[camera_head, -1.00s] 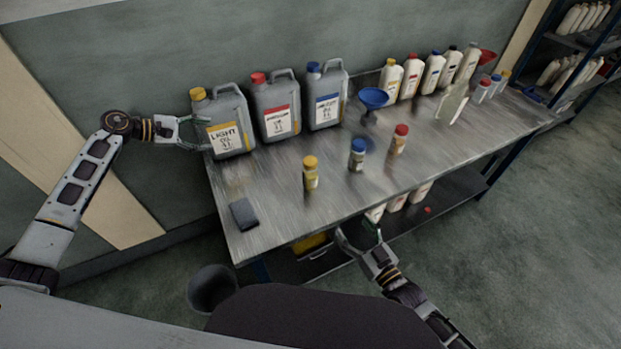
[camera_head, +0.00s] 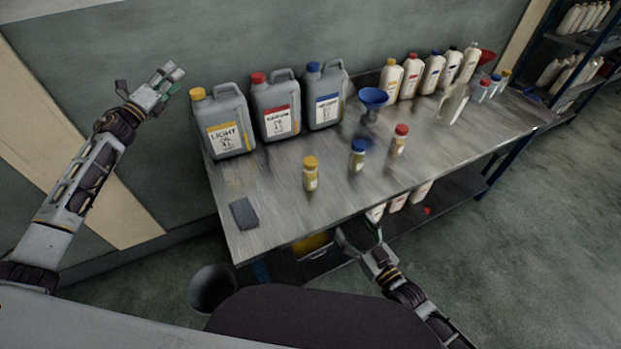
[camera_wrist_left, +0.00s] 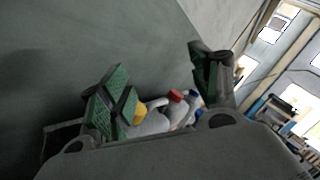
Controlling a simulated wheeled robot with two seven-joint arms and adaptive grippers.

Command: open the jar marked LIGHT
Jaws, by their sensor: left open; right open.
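A grey canister (camera_head: 223,122) with a yellow cap and a label reading LIGHT stands upright at the left end of the table. A small yellow-capped jar (camera_head: 310,175) stands upright nearer the front; its label is too small to read. My left gripper (camera_head: 174,76) is open and empty, above and left of the LIGHT canister, clear of it. In the left wrist view, the yellow cap (camera_wrist_left: 139,113) shows beyond the fingers (camera_wrist_left: 160,75). My right gripper (camera_head: 360,237) is open and empty, low in front of the table's front edge.
Canisters with a red cap (camera_head: 275,107) and a blue cap (camera_head: 325,97) stand beside it. A blue-capped jar (camera_head: 357,155), a red-capped jar (camera_head: 399,140) and a blue funnel (camera_head: 372,98) stand further right. A dark pad (camera_head: 243,214) lies at the front left.

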